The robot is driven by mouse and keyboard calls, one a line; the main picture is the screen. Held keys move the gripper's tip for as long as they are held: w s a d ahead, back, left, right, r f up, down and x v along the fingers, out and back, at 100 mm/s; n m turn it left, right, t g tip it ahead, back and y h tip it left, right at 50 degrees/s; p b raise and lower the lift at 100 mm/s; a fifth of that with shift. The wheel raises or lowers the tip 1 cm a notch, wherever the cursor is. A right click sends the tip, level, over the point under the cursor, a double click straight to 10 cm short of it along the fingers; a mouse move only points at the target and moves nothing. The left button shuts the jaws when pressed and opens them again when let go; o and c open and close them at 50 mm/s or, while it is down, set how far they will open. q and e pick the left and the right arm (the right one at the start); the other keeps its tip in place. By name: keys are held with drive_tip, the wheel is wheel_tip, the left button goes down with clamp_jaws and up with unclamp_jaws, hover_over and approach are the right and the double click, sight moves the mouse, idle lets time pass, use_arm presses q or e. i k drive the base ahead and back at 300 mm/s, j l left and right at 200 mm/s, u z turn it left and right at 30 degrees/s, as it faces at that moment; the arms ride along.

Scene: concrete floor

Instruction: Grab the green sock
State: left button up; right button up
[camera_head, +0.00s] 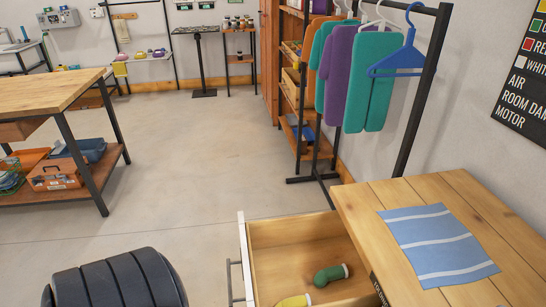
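A green sock (331,273) lies bent inside the open wooden drawer (295,232), near the end by the table. A yellow sock (294,301) lies in front of it at the bottom edge of the picture, partly cut off. The two socks look close together but apart. Neither of my grippers is in view.
The drawer sticks out leftwards from a wooden table (455,200) with a striped blue cloth (438,243) on it. A clothes rack (415,90) with hanging garments stands behind. A workbench (48,91) is at the left. The concrete floor (200,150) between is clear.

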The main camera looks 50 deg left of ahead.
sight(333, 273)
drive_tip(key=u, duration=1)
